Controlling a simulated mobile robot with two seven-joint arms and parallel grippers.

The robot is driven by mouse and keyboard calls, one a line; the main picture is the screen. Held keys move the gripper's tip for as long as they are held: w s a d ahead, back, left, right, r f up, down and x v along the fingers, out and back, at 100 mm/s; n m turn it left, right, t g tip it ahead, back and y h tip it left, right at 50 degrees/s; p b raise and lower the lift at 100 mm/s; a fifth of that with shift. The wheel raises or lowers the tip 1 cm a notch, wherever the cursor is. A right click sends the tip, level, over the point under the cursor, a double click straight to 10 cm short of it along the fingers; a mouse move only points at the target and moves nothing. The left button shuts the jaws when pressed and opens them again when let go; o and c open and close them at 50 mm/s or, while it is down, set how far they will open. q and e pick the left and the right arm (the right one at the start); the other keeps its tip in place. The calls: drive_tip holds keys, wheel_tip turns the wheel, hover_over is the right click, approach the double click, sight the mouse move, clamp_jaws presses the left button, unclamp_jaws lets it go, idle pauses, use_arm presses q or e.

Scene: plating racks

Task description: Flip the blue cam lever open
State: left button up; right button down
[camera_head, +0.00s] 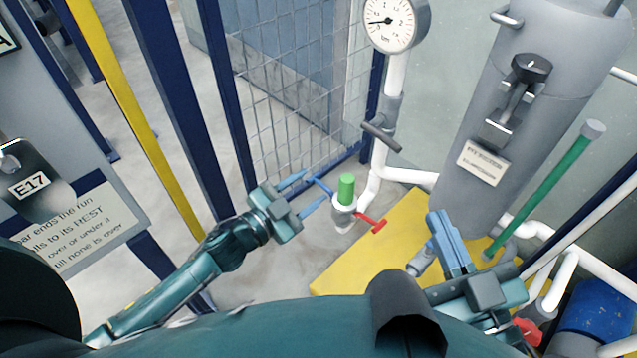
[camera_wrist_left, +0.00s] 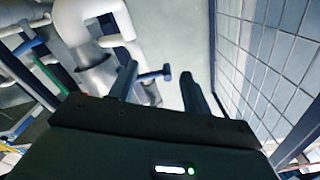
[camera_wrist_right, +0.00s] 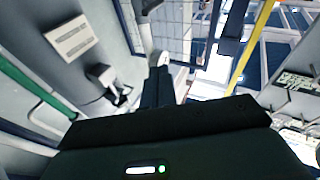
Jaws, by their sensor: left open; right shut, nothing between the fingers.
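The blue cam lever (camera_head: 321,186) sticks out to the left from a grey coupling (camera_head: 344,212) with a green cylinder on top. My left gripper (camera_head: 315,184) is open, and its two fingers reach toward the coupling with the lever between or just beyond their tips. In the left wrist view the blue lever (camera_wrist_left: 156,75) shows between the open fingers; I cannot tell whether they touch it. My right gripper (camera_head: 437,220) is shut and empty, above the yellow platform to the right. Its closed fingers (camera_wrist_right: 160,75) also show in the right wrist view.
A red lever (camera_head: 372,223) is on the coupling's right side. A white pipe (camera_head: 394,75) with a gauge (camera_head: 395,22) rises behind. A grey tank (camera_head: 535,95) and a green pipe (camera_head: 545,190) stand to the right. Wire mesh (camera_head: 290,80) is behind the left gripper. The yellow platform (camera_head: 345,270) lies in front.

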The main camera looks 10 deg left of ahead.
sight(319, 181)
use_arm(q)
drive_tip(key=shift+b+x, duration=0.3)
drive_tip(key=shift+x, duration=1.6)
use_arm(e)
drive_tip(key=shift+a+f, duration=0.1)
use_arm(q)
drive_tip(key=shift+c, duration=0.6)
